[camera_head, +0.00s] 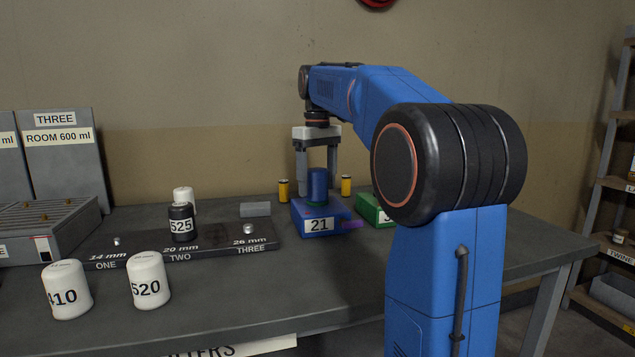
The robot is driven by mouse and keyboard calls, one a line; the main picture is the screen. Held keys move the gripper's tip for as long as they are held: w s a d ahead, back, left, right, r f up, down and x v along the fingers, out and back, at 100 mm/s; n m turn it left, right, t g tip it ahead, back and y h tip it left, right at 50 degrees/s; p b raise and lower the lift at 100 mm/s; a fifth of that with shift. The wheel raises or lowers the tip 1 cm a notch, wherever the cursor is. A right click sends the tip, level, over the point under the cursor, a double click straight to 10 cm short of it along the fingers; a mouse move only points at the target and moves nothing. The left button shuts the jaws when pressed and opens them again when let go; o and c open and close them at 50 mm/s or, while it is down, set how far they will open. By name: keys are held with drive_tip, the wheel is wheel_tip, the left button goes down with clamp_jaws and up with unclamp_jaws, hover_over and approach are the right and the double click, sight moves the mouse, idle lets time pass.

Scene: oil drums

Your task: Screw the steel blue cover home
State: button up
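The steel blue cover (318,186) appears as a dark blue upright cylinder on top of a blue box marked 21 (319,226). My gripper (317,187) points straight down from above, with one grey finger on each side of the cover. The fingertips reach down beside it. Whether the fingers touch the cover or stand slightly apart cannot be told at this size. The cover's thread and seat are not visible.
A green box (374,209) is at right, partly behind my arm. A dark strip (212,242) carries a black drum marked 525 (181,222). White drums (149,279) stand in front at left.

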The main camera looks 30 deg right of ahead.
drive_tip(key=shift+r, duration=0.1)
wheel_tip(320, 180, up, 12)
drive_tip(key=shift+f, duration=0.2)
idle(0.3)
drive_tip(key=shift+s, duration=0.1)
